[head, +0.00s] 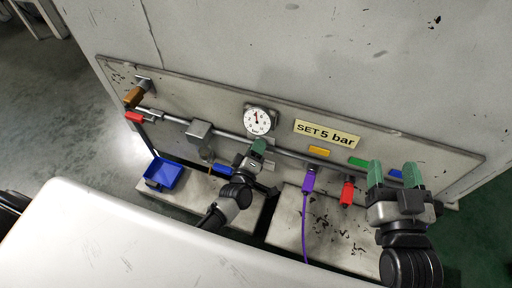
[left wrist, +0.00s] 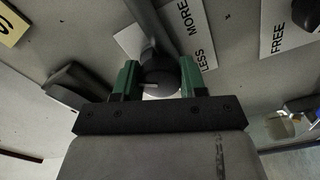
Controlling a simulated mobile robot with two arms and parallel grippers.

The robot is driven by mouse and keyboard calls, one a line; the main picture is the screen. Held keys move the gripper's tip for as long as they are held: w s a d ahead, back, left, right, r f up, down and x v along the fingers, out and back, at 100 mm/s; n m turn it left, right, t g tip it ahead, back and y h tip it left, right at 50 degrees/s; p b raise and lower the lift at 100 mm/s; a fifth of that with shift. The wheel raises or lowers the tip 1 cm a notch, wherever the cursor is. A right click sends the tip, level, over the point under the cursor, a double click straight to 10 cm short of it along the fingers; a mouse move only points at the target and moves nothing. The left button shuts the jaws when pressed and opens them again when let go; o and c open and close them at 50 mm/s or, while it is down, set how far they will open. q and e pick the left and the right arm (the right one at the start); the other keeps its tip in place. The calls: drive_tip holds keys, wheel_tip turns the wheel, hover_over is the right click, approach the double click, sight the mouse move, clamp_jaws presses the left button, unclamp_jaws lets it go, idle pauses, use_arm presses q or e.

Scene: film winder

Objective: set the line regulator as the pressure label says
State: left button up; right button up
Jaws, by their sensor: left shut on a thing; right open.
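The pressure label (head: 327,134) is a yellow plate reading "SET 5 bar" on the panel. The round white gauge (head: 260,120) is left of it; its red needle points about upward, and its numbers are too small to read. My left gripper (head: 258,147) is below the gauge. In the left wrist view its green fingers (left wrist: 160,82) are shut on either side of the dark round regulator knob (left wrist: 159,76), which has a pale mark. A white plate (left wrist: 187,30) reading "LESS" and "MORE" lies behind the knob. My right gripper (head: 396,174) is open and empty before the panel's right part.
A pipe (head: 176,118) runs along the panel, with a brass fitting (head: 133,96) and red handle (head: 135,117) at left. A purple connector with hose (head: 308,181) and red connector (head: 347,192) hang right of centre. A blue tray (head: 164,173) sits below. A "FREE" plate (left wrist: 288,25) shows too.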

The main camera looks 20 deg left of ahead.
use_arm(q)
drive_tip(key=shift+f, duration=0.1)
use_arm(e)
drive_tip(key=shift+f, duration=0.1)
use_arm(q)
drive_tip(key=o, duration=0.9)
drive_tip(key=shift+s, duration=0.3)
drive_tip(key=shift+s+a+p, duration=0.15)
drive_tip(key=shift+s+p, duration=1.1)
drive_tip(key=shift+s, duration=3.9)
use_arm(e)
drive_tip(key=s+d+f+g+h, duration=0.2)
drive_tip(key=s+f+g, duration=0.1)
drive_tip(key=f+g, duration=0.3)
drive_tip(key=shift+f+g, duration=0.3)
drive_tip(key=shift+f, duration=0.2)
drive_tip(key=shift+d, duration=0.1)
